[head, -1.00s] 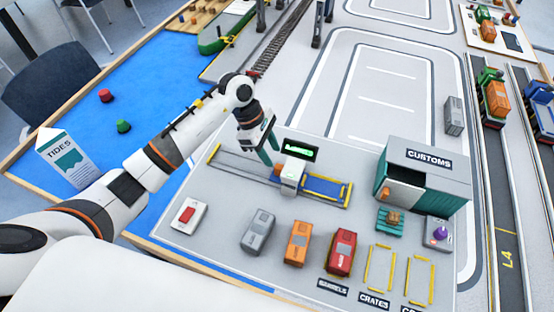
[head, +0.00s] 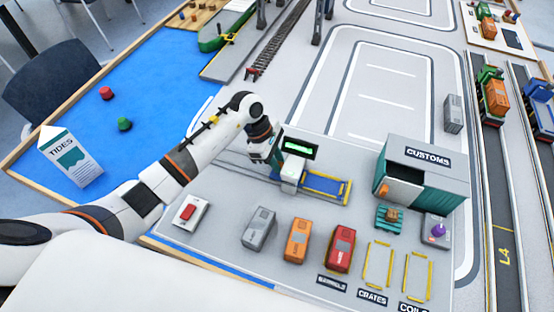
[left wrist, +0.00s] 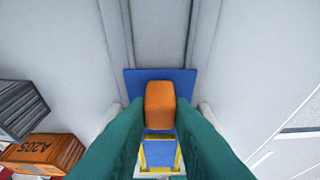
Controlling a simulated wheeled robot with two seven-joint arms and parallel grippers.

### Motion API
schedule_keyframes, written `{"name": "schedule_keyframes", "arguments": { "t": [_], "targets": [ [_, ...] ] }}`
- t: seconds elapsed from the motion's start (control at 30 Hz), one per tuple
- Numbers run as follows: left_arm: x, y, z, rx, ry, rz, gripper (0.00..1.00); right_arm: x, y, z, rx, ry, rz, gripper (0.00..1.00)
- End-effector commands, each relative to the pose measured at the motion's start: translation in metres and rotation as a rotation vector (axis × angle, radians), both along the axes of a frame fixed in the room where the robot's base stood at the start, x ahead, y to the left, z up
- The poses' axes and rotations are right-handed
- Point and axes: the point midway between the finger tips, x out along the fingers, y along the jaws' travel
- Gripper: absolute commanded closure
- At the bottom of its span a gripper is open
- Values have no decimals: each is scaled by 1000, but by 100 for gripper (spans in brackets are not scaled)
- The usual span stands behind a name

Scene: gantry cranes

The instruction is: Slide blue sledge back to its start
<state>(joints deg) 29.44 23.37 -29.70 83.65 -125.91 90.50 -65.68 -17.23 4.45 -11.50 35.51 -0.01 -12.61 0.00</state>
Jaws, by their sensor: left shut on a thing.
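The blue sledge (left wrist: 187,77) shows in the left wrist view as a flat blue plate on a grey track, with an upright orange block (left wrist: 160,102) on it. The green fingers of my left gripper (head: 272,160) are shut on that orange block, one on each side. A blue bed with yellow edges (head: 326,184) lies right of the gate. My right gripper is not in view.
Grey, orange (head: 298,241) and red containers stand in front of the track. A red-button box (head: 188,212) is at the left, the customs shed (head: 424,180) at the right. The track left of the gripper (head: 225,160) looks clear, partly behind my arm.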

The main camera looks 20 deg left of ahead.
Motion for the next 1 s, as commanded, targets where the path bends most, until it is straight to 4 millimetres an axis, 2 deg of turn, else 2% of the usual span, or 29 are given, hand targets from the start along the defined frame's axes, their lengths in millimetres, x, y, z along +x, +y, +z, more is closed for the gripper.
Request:
{"name": "schedule_keyframes", "arguments": {
  "t": [0.23, 0.37, 0.8, 1.0],
  "targets": [
    [0, 5, -1, 1, 0, 0, 100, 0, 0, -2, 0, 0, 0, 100],
    [1, 21, -3, 3, 0, 2, 100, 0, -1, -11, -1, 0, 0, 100],
    [5, 130, -6, 2, -1, 5, 100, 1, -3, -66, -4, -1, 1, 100],
    [6, 166, -3, 1, -1, 3, 100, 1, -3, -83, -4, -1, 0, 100]
  ]
}}
